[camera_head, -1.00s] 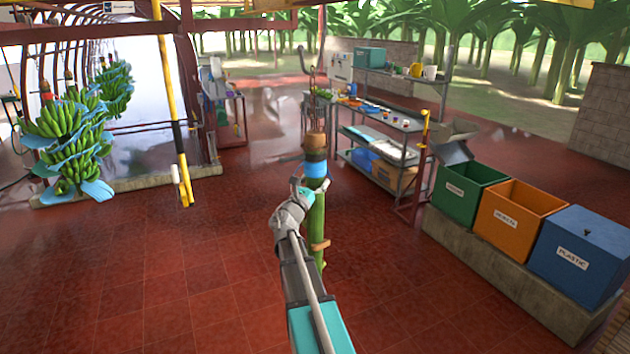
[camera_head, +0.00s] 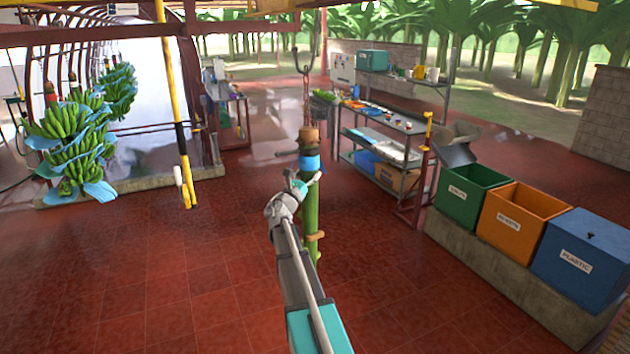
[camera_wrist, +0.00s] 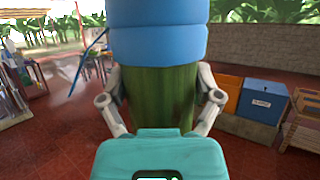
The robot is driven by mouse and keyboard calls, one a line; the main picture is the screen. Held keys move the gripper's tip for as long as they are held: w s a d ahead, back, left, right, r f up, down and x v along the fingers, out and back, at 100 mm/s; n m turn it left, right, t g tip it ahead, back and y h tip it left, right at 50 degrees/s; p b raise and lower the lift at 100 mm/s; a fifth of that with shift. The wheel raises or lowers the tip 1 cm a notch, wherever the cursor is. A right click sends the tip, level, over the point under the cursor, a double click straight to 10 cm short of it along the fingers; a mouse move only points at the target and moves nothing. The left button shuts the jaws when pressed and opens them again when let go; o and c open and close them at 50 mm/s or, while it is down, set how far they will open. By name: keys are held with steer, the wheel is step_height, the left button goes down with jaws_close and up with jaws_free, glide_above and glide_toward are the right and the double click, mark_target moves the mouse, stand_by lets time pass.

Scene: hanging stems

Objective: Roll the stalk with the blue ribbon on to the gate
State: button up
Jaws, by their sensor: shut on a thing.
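The green stalk (camera_head: 309,211) hangs upright from a chain and hook (camera_head: 305,75) above it. The blue ribbon (camera_head: 309,163) is wrapped around its upper part, below a brown top (camera_head: 308,139). My gripper (camera_head: 307,184) is shut on the stalk just below the ribbon. In the wrist view, the fingers of my gripper (camera_wrist: 162,108) lie on both sides of the green stalk (camera_wrist: 158,98), with the blue ribbon (camera_wrist: 157,37) right above them. The fingertips are hidden behind the stalk. I cannot make out the gate for certain.
Banana bunches (camera_head: 68,150) hang at the left by a yellow post (camera_head: 177,110). A metal shelf (camera_head: 384,135) stands behind the stalk to the right. Green (camera_head: 463,203), orange (camera_head: 518,220) and blue (camera_head: 580,260) bins line the right. The floor at front left is clear.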

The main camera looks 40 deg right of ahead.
steer(key=w+d, duration=0.2)
steer(key=w, duration=0.9)
steer(key=w+d, duration=0.3)
steer(key=w, duration=0.9)
steer(key=shift+d, duration=0.3)
steer(key=o, duration=1.1)
steer(key=shift+s, duration=0.1)
steer(key=s+a, duration=0.3)
steer(key=s, duration=1.1)
steer(key=s+a, duration=0.4)
steer(key=s, duration=1.1)
steer(key=shift+s, duration=0.2)
